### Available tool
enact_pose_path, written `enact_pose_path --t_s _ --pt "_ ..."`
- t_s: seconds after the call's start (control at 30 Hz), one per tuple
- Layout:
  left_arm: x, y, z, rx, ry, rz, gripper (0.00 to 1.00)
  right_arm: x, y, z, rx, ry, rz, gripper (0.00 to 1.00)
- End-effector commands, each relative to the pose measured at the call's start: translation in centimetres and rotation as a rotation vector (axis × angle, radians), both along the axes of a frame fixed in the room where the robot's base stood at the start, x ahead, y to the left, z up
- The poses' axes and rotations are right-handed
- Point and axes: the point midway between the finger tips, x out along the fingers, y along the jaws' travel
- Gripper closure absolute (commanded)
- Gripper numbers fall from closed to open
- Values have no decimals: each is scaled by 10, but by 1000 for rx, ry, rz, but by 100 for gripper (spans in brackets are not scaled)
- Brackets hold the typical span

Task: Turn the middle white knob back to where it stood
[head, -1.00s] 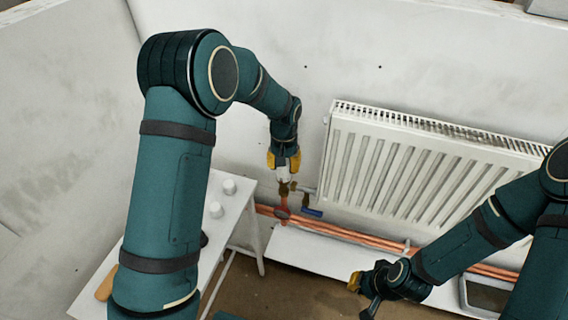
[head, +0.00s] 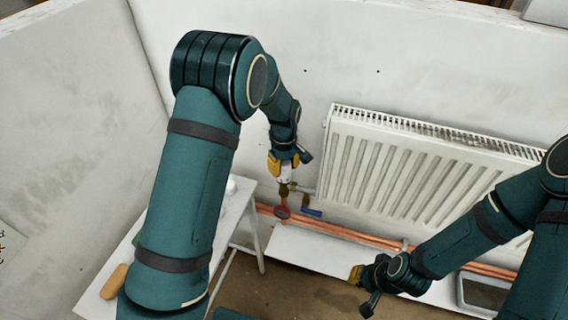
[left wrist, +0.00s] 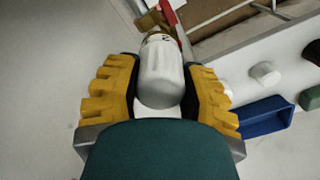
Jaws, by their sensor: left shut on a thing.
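A white knob (head: 286,174) sits upright on a brass valve (head: 284,189) at the left end of the radiator (head: 420,175). My left gripper (head: 287,166) is shut on this knob from above. In the left wrist view, the knob (left wrist: 161,72) lies between the two yellow-and-black fingers, with part of a dark mark near its far end. Whether it is the middle knob I cannot tell. My right gripper (head: 355,275) is low at the right, away from the knob; its finger opening is unclear.
A red handle (head: 282,212) and a blue lever (head: 313,212) are close below the knob. Copper pipes (head: 350,236) run along the wall. A white table (head: 235,212) stands left, with a white cap (head: 231,185) and a tan-handled thing (head: 114,281).

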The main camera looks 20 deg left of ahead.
Motion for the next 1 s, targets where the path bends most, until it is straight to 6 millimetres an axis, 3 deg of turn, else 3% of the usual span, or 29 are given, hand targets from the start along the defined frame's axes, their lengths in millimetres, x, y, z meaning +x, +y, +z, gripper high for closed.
enact_pose_path --t_s 0.7,0.73,0.8,0.83,1.0 --pt "-2 0 -2 0 5 78 94 1 0 3 0 -2 -2 100" --pt "-2 0 -2 0 5 78 52 1 0 3 0 -2 -2 100" --pt "-1 0 -2 0 5 77 27 1 0 3 0 -2 -2 100" --pt "-1 0 -2 0 5 77 22 1 0 3 0 -2 -2 100" --pt "-1 0 -1 0 2 77 22 1 0 3 0 -2 -2 100"
